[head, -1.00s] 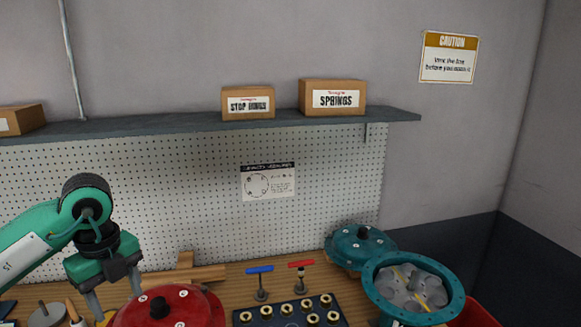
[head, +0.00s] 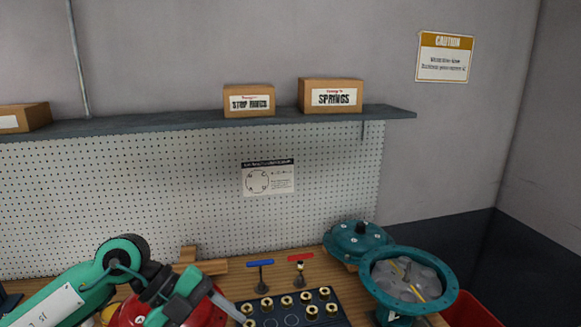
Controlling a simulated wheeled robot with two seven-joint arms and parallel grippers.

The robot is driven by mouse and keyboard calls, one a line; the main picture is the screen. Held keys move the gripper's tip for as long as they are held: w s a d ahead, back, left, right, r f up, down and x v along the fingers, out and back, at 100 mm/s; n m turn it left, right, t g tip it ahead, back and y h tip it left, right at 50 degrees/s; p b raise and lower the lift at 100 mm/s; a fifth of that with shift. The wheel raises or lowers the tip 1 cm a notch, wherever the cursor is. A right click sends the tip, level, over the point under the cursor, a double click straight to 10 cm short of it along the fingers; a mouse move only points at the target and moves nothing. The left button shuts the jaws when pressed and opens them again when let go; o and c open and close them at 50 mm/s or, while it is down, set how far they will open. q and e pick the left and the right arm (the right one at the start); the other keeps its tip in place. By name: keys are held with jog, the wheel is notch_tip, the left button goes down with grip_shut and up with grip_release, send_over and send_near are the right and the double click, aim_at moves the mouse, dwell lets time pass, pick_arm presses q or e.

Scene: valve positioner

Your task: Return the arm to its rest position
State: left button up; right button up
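My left arm comes in low from the left, with its green and black wrist over the red domed cover (head: 127,312). My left gripper (head: 228,307) points down and right, close to the left edge of the dark tray of brass fittings. Only a grey finger shows clearly, so I cannot tell whether it is open or shut. No held object is visible. The wrist and forearm hide much of the red cover. My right arm and gripper are out of view.
The dark tray (head: 338,320) holds several brass fittings (head: 286,301). Blue (head: 260,263) and red (head: 300,257) T-handled tools stand behind it. A teal open housing (head: 451,283), a teal cover (head: 345,240) and a red bin (head: 470,312) are at right. A shelf (head: 200,122) spans the back wall.

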pick_arm(q)
jog(key=d+r+n+t+h, duration=0.5)
jog(key=d+r+t+h, duration=0.3)
jog(key=h, duration=0.5)
jog(key=w+a+f+n+t+y, duration=0.3)
jog(key=a+n+t+y, duration=0.35)
jog(key=n+y, duration=0.2)
jog(key=w+a+f+n+t+y, duration=0.3)
jog(key=a+f+n+t+y, duration=0.15)
jog(key=n+t+y, duration=0.45)
jog(key=s+a+f+n+g+y, duration=0.2)
jog(key=a+f+n+g, duration=0.1)
jog(key=f, duration=0.3)
jog(key=s+a+f+n+g+y, duration=0.2)
jog(key=a+f+n+g+y, duration=0.1)
jog(key=f, duration=0.4)
jog(key=s+a+f+g, duration=0.2)
jog(key=s+f+g, duration=1)
jog(key=s+f, duration=0.6)
jog(key=s+f+g, duration=0.2)
jog(key=s+f, duration=0.1)
jog(key=f, duration=2.6)
jog(key=s+a+f+m, duration=0.1)
jog(key=s+a+f, duration=0.2)
jog(key=s+f, duration=1.6)
jog(key=shift+s+f+g, duration=0.35)
jog(key=shift+f+g, duration=0.1)
jog(key=shift+f, duration=0.1)
